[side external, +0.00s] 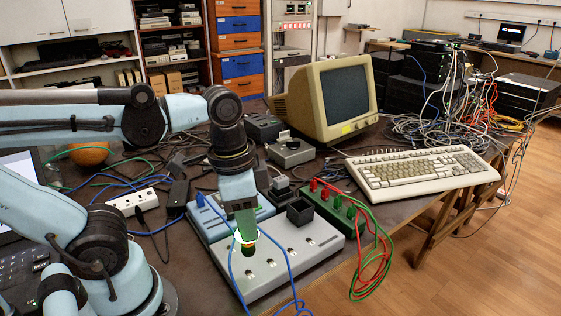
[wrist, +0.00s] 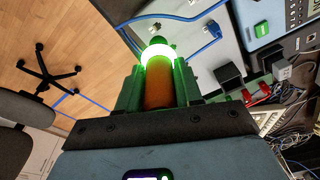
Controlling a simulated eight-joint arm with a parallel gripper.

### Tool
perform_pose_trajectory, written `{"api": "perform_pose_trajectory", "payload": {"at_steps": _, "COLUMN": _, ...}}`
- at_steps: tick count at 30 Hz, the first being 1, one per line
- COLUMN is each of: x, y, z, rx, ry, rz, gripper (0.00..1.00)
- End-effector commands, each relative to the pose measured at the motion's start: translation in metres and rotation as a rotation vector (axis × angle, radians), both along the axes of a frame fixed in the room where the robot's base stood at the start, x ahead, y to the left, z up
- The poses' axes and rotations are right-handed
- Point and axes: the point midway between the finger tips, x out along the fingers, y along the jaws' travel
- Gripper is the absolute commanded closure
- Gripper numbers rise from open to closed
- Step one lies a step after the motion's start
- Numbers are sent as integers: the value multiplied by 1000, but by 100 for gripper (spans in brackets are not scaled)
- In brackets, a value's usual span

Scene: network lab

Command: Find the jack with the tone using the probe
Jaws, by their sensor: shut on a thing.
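My gripper (side external: 243,229) is shut on the probe, which has an orange body (wrist: 158,93) and a brightly glowing green-white ring (wrist: 157,55) near its green tip. In the side view the probe (side external: 246,249) points down over the left part of the grey jack panel (side external: 310,262). The panel has several small jacks on its top; a few show near the probe, such as one jack (side external: 272,262). Blue cables (side external: 290,270) run across the panel near the probe. I cannot tell whether the tip touches a jack. The panel also shows in the wrist view (wrist: 228,45).
A black open holder (side external: 299,212) stands on the panel's back edge. Behind are a light blue box (side external: 205,222) and a green box (side external: 322,209) with red and green plugs and cables. A keyboard (side external: 420,172) and a monitor (side external: 325,100) stand farther back. Loose cables clutter the left table.

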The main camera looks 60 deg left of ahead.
Motion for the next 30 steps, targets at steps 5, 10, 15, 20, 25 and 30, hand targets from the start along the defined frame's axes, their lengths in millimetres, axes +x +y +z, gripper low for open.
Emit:
{"api": "perform_pose_trajectory", "payload": {"at_steps": 5, "x": -4, "y": 1, "z": -8, "rx": -3, "ry": -4, "rz": 0, "gripper": 87}}
{"api": "perform_pose_trajectory", "payload": {"at_steps": 10, "x": -4, "y": 1, "z": -16, "rx": -2, "ry": -4, "rz": 1, "gripper": 87}}
{"api": "perform_pose_trajectory", "payload": {"at_steps": 15, "x": -4, "y": 1, "z": -27, "rx": -2, "ry": -4, "rz": 1, "gripper": 87}}
{"api": "perform_pose_trajectory", "payload": {"at_steps": 20, "x": -4, "y": 1, "z": -34, "rx": -2, "ry": -4, "rz": 1, "gripper": 87}}
{"api": "perform_pose_trajectory", "payload": {"at_steps": 25, "x": -4, "y": 1, "z": -38, "rx": -1, "ry": -5, "rz": 1, "gripper": 87}}
{"api": "perform_pose_trajectory", "payload": {"at_steps": 30, "x": -4, "y": 1, "z": -39, "rx": -1, "ry": -5, "rz": 1, "gripper": 87}}
